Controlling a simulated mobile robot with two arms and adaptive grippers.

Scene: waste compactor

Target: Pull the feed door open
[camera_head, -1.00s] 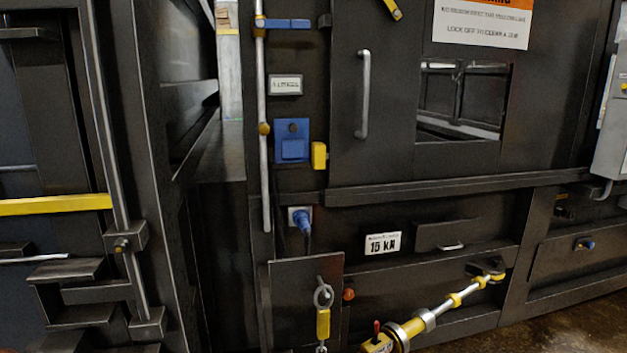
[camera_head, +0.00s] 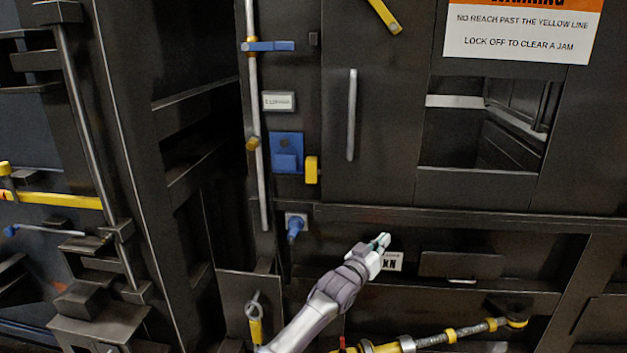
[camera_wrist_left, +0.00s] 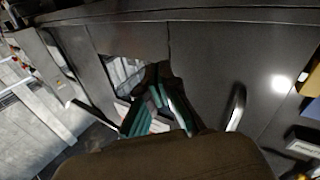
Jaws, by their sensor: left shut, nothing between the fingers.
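The feed door (camera_head: 385,130) is a dark flat panel with an upright silver bar handle (camera_head: 352,115) on its left side. The door looks closed in the head view. My left gripper (camera_head: 381,242) has teal fingertips and is below the door, lower and to the right of the handle, apart from it. Its fingers are shut and empty. In the left wrist view the fingers (camera_wrist_left: 158,108) show against the dark front, and the handle (camera_wrist_left: 237,107) is to their right. My right gripper is in neither view.
A blue latch box (camera_head: 287,152) and a yellow block (camera_head: 312,170) sit left of the door. A window opening (camera_head: 480,125) and a warning sign (camera_head: 520,32) are right of the handle. A ledge (camera_head: 450,217) runs below the door. A yellow-banded rod (camera_head: 440,338) lies low in front.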

